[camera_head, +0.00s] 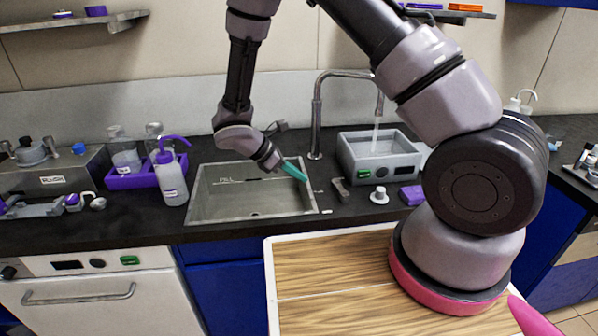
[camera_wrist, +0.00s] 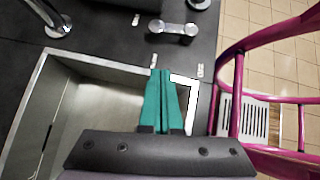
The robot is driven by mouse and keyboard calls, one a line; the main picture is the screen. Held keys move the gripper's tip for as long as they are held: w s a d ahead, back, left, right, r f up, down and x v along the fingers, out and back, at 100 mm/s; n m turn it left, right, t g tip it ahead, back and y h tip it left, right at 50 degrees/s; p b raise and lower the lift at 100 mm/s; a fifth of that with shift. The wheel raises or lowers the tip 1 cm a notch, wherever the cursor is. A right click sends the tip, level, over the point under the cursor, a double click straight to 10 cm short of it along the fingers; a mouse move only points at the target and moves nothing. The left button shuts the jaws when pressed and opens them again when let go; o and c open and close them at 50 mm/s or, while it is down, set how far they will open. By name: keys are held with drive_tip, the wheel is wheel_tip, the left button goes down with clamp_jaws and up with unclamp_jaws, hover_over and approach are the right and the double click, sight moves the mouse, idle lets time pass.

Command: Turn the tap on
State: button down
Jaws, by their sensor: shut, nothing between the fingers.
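The tap (camera_head: 317,115) is a chrome gooseneck behind the sink, its spout reaching right over a grey box. A thin pale stream shows below the spout. Its base (camera_wrist: 58,25) appears at the top left of the wrist view. A short metal lever-like piece (camera_head: 340,190) lies on the counter right of the sink. It also shows in the wrist view (camera_wrist: 172,28), ahead of my fingertips and apart from them. My gripper (camera_head: 294,171) has teal fingers, shut and empty, above the sink's right side. In the wrist view the fingers (camera_wrist: 163,75) are together.
The sink (camera_head: 250,198) is set into the dark counter. The grey box (camera_head: 385,150) stands right of the tap. A white knob (camera_head: 379,196) and purple block (camera_head: 411,195) sit in front of it. A purple-pump bottle (camera_head: 172,180) stands left of the sink.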

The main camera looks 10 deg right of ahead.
sight(340, 191)
drive_tip(key=x, duration=0.6)
drive_tip(key=shift+s, duration=0.15)
drive_tip(key=d, duration=0.3)
drive_tip(key=shift+w+d, duration=0.1)
drive_tip(key=shift+w, duration=0.25)
drive_tip(key=shift+d, duration=0.4)
drive_tip(key=shift+w+d+m+g, duration=0.25)
drive_tip(key=shift+d+m+g, duration=0.15)
drive_tip(key=shift+d+m, duration=0.15)
